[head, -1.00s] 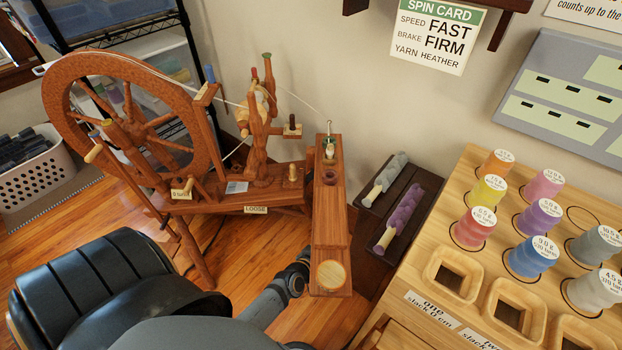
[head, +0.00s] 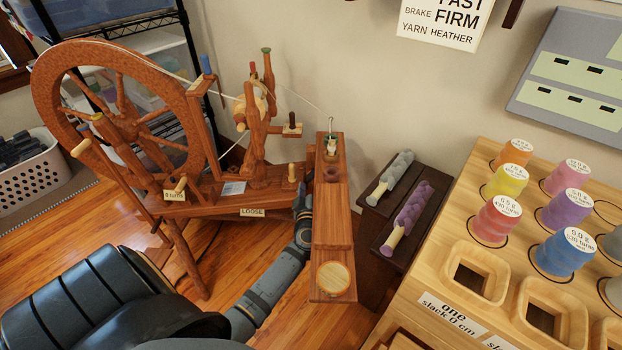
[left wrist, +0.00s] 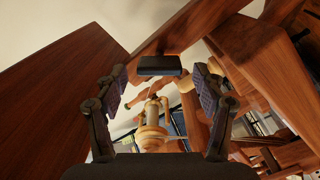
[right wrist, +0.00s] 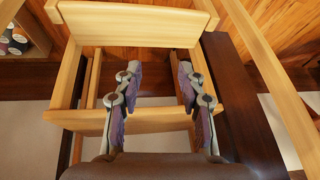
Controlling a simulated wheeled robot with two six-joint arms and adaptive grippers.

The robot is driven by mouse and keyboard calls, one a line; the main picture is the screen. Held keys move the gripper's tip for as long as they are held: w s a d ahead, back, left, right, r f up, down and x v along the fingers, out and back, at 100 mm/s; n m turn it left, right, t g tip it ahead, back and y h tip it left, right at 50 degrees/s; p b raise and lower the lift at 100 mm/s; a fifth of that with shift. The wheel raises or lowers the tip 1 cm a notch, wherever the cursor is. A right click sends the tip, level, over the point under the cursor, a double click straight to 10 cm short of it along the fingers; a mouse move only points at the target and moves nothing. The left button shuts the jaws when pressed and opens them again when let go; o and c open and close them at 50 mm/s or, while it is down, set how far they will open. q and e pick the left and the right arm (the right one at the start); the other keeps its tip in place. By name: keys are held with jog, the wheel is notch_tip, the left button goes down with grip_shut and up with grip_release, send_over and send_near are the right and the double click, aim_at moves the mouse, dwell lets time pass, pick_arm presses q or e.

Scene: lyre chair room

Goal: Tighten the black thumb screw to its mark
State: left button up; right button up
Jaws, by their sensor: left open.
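A small dark knob (head: 292,120), which looks like the black thumb screw, stands on a wooden block at the right of the spinning wheel (head: 190,135) in the head view. My left gripper (head: 303,200) is beside the wheel's base, below that knob and partly hidden by the long wooden board (head: 331,225). In the left wrist view my left gripper (left wrist: 160,82) is open and empty. A black block (left wrist: 160,65) under a wooden beam shows between its fingertips; I cannot tell whether it is the screw. My right gripper (right wrist: 156,75) is open over pale wooden framework.
A label reading LOOSE (head: 252,212) is on the wheel's base. Grey and purple wool rolls (head: 408,207) lie on a dark rack (head: 373,225). A pale wooden stand (head: 450,260) with coloured spools fills the right. A white basket (head: 35,180) is at far left.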

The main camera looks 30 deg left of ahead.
pick_arm(q)
jog(key=shift+x, duration=1.4)
pick_arm(e)
jog(key=shift+w+r+t, duration=0.25)
jog(key=shift+w+t, duration=0.45)
jog(key=shift+w, duration=0.3)
pick_arm(q)
jog(key=c, duration=1.2)
